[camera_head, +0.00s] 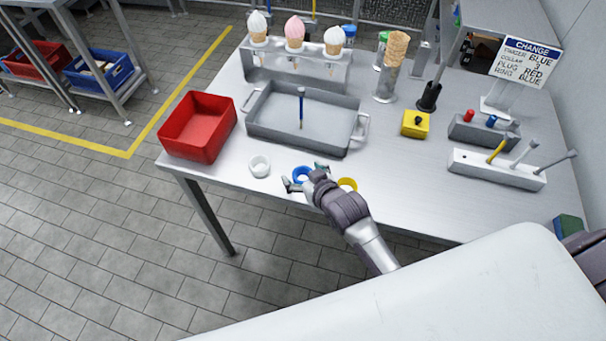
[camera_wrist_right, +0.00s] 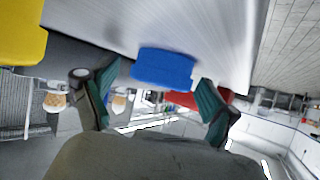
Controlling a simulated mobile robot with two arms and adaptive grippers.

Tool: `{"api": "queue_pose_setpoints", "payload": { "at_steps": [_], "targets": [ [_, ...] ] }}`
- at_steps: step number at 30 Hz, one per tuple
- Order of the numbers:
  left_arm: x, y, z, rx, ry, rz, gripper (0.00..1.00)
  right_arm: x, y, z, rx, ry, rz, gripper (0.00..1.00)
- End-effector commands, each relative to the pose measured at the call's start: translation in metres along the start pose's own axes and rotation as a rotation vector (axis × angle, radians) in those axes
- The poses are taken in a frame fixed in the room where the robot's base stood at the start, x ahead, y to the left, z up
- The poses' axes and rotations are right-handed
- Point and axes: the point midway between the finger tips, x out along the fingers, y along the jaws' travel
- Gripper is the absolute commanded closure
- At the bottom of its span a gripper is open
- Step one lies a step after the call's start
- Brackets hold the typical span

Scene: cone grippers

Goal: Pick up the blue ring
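The blue ring (camera_head: 301,173) lies on the metal table near its front edge, between a white ring (camera_head: 259,166) and a yellow ring (camera_head: 347,185). My right gripper (camera_head: 305,177) is low over the table with one finger on each side of the blue ring. In the right wrist view the blue ring (camera_wrist_right: 163,68) sits between the two teal-padded fingers (camera_wrist_right: 160,77), with a gap showing on both sides. The gripper is open. The yellow ring (camera_wrist_right: 22,38) is at the upper left there. My left gripper is not in view.
A red bin (camera_head: 198,127) and a grey tray (camera_head: 270,140) holding a blue-handled tool (camera_head: 301,105) stand behind the rings. A yellow block (camera_head: 415,124), a peg rack (camera_head: 497,169) and a sign (camera_head: 526,61) are to the right. Bare table lies right of the yellow ring.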

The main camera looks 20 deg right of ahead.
Motion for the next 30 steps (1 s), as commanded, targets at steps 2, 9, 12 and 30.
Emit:
{"api": "queue_pose_setpoints", "payload": {
  "at_steps": [2, 9, 12, 30],
  "targets": [
    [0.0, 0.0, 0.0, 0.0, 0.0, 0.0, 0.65, 0.0, 0.0, 0.0, 0.0, 0.0, 0.0, 0.29],
    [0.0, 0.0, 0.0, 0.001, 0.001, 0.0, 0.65, 0.0, 0.0, 0.0, 0.0, 0.0, 0.0, 0.61],
    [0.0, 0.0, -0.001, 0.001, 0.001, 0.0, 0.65, 0.0, 0.0, 0.0, 0.0, 0.0, 0.0, 0.62],
    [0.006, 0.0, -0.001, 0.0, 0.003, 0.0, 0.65, -0.01, -0.004, -0.052, 0.001, 0.008, -0.001, 0.62]
  ]
}}
